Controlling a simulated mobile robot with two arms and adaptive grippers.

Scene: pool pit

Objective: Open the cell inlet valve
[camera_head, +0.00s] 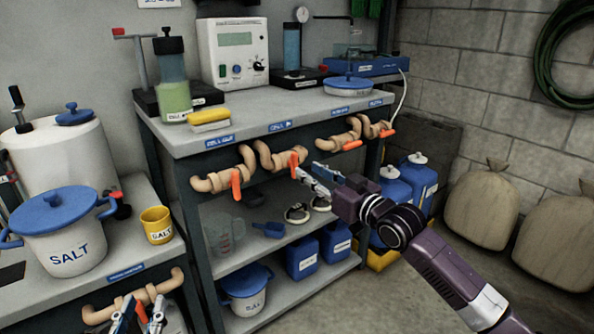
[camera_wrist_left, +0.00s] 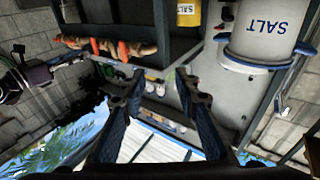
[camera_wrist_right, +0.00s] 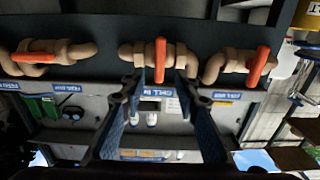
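The valve under the "CELL IN" label (camera_head: 280,126) has an orange handle (camera_head: 294,160) on a tan pipe. The handle hangs down, crosswise to the pipe. My right gripper (camera_head: 304,176) is at that handle. In the right wrist view the fingers (camera_wrist_right: 160,78) are open, with the handle (camera_wrist_right: 160,55) showing between them with gaps on both sides; I see no contact. My left gripper (camera_head: 141,314) is open and empty at the lower left (camera_wrist_left: 159,80), near the pipe on the left table.
The "CELL OUT" valve handle (camera_head: 236,184) hangs down to the left. Another orange handle (camera_head: 352,145) lies along its pipe to the right, with one more handle (camera_head: 387,133) beyond. A salt pot (camera_head: 67,232) and yellow cup (camera_head: 157,224) stand on the left table.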

